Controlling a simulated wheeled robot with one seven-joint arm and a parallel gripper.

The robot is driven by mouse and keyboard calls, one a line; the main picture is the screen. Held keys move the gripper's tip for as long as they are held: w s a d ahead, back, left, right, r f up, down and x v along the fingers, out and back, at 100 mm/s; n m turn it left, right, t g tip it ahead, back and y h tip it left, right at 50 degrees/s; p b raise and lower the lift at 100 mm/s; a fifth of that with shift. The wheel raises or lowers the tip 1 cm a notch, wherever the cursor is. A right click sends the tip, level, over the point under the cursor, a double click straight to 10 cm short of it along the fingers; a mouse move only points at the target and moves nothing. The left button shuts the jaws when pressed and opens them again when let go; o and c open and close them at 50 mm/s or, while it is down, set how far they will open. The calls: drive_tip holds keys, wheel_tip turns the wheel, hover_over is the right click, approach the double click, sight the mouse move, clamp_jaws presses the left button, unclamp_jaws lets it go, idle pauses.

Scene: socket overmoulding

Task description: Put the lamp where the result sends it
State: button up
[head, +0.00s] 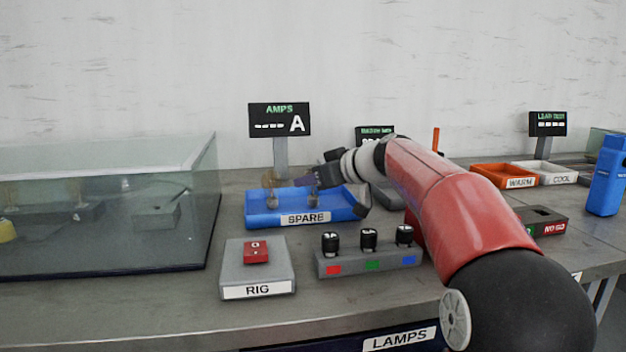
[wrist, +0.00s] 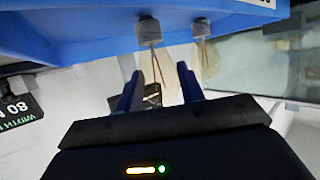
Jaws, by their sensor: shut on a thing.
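Two clear bulb lamps with grey bases are at the tray: a left lamp (head: 270,190) and a right lamp (head: 313,199). My gripper (head: 316,181) reaches in from the right and is shut on the right lamp's glass. In the wrist view my gripper's fingers (wrist: 170,68) straddle that lamp (wrist: 150,34), and the other lamp (wrist: 201,28) stands beside it. The AMPS display (head: 279,120) shows dashes. The grey RIG (head: 238,270) carries a red socket piece (head: 256,252).
A block with three black knobs (head: 370,262) stands right of the rig. WARM (head: 490,172) and COOL (head: 560,170) trays, another display (head: 547,123) and a blue object (head: 606,180) are at right. A glass case (head: 110,210) fills the left. My arm crosses the right side.

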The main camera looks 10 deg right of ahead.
drive_tip(key=shift+f, duration=0.2)
drive_tip(key=o, duration=0.9)
drive_tip(key=shift+r, duration=0.1)
drive_tip(key=shift+o, duration=0.2)
drive_tip(key=shift+r, duration=0.1)
drive_tip(key=b+v, duration=0.1)
drive_tip(key=v, duration=0.6)
drive_tip(key=shift+s+d, duration=0.15)
drive_tip(key=shift+s, duration=0.1)
